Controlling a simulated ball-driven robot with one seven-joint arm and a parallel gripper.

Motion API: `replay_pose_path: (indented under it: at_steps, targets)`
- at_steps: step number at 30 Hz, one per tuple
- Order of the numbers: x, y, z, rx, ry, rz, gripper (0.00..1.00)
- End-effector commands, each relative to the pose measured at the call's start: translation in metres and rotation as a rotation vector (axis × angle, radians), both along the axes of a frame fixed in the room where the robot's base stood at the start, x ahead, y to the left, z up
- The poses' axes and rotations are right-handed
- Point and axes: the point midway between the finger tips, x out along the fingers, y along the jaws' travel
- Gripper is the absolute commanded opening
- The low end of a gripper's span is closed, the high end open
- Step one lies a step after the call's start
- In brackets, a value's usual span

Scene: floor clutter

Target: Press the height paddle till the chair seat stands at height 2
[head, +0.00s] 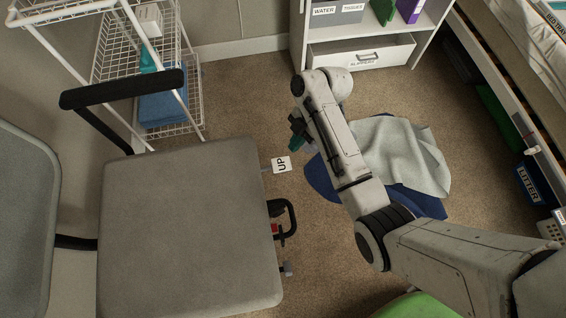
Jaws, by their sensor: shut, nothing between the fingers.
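The office chair's grey seat (190,225) fills the lower left, seen from above. A white tag reading UP (281,164) sticks out past the seat's right edge near its far corner, on a short grey stem. I cannot see any height scale, and the chair's column is hidden under the seat.
A black loop with a red part (283,222) sits beside the seat. Blue and pale grey cloths (400,150) lie on the floor behind my arm. A wire rack (185,115), a white shelf unit (360,55) and a bed frame (505,90) border the carpet.

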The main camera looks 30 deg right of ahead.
Motion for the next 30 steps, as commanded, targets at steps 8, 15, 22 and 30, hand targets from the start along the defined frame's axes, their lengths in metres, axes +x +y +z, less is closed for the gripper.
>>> replay_pose_path:
  at_steps: [8,15,22,30]
  targets:
    - [-0.002,0.013,-0.033,0.000,-0.001,0.002,0.00]
    - [-0.003,0.024,-0.054,0.000,-0.001,0.002,0.00]
    - [-0.004,0.027,-0.056,0.000,0.000,0.001,0.00]
    - [-0.004,0.027,-0.057,0.000,0.000,0.000,0.00]
